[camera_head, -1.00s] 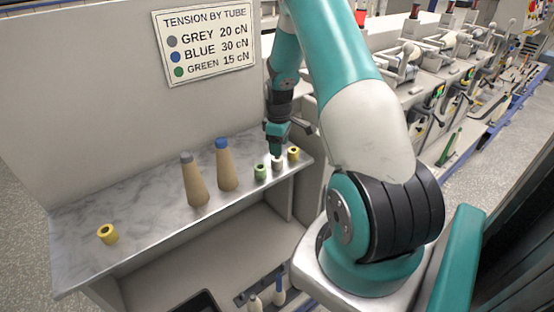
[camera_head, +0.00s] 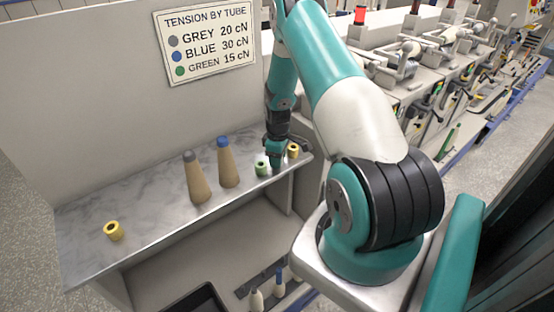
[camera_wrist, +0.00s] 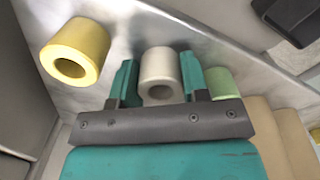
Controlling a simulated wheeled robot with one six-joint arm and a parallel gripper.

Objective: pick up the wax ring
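A short hollow cream-white ring (camera_wrist: 160,70) stands upright on the marbled shelf (camera_head: 150,192). No label shows which ring is wax; this pale one looks most like it. My gripper (camera_wrist: 159,78) is low over the shelf with one teal finger on each side of the pale ring. Narrow gaps seem to show between fingertips and ring, so it looks open around it. In the head view my gripper (camera_head: 274,165) hides most or all of this ring.
A yellow ring (camera_wrist: 84,44) and a green ring (camera_wrist: 219,84) stand close on either side of my gripper. Two tan cones, grey-tipped (camera_head: 197,180) and blue-tipped (camera_head: 228,165), stand farther left. Another yellow ring (camera_head: 114,231) is at the far left, with bare shelf between.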

